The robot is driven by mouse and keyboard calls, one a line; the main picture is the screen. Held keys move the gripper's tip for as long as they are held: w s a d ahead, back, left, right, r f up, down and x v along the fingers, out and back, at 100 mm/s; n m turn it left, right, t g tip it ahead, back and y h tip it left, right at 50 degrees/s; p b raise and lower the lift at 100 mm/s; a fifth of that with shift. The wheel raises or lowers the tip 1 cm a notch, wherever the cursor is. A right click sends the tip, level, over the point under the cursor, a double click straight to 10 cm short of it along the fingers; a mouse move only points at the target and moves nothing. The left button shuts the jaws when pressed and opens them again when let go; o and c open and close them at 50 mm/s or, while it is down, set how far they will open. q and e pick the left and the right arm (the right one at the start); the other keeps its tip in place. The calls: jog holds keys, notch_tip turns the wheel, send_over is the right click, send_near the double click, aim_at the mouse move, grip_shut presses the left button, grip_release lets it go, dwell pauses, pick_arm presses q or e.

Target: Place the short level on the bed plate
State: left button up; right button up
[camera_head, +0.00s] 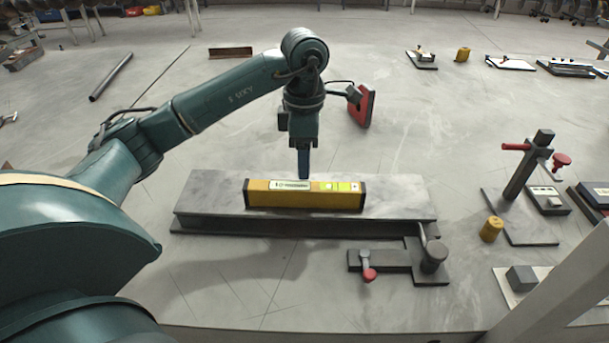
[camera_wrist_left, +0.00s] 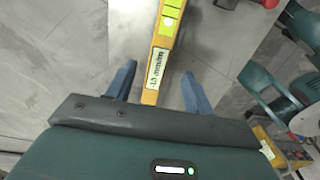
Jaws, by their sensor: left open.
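The short level (camera_head: 305,196), yellow with black ends and a green vial, rests on the grey bed plate (camera_head: 400,205), lying along its length. It also shows in the left wrist view (camera_wrist_left: 158,68), running up from between the fingers. My left gripper (camera_head: 304,172) is just behind the level's left half in the head view and points down. In the left wrist view its two blue fingers (camera_wrist_left: 157,88) are apart, one on each side of the level, with gaps between. My right gripper is not in view.
A clamp with a red-tipped lever (camera_head: 368,272) stands at the bed plate's front right. A post with red handles (camera_head: 522,170) and a yellow cylinder (camera_head: 491,229) stand to the right. Floor left of the plate is clear.

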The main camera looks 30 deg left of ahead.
pick_arm(q)
jog(key=shift+r, duration=2)
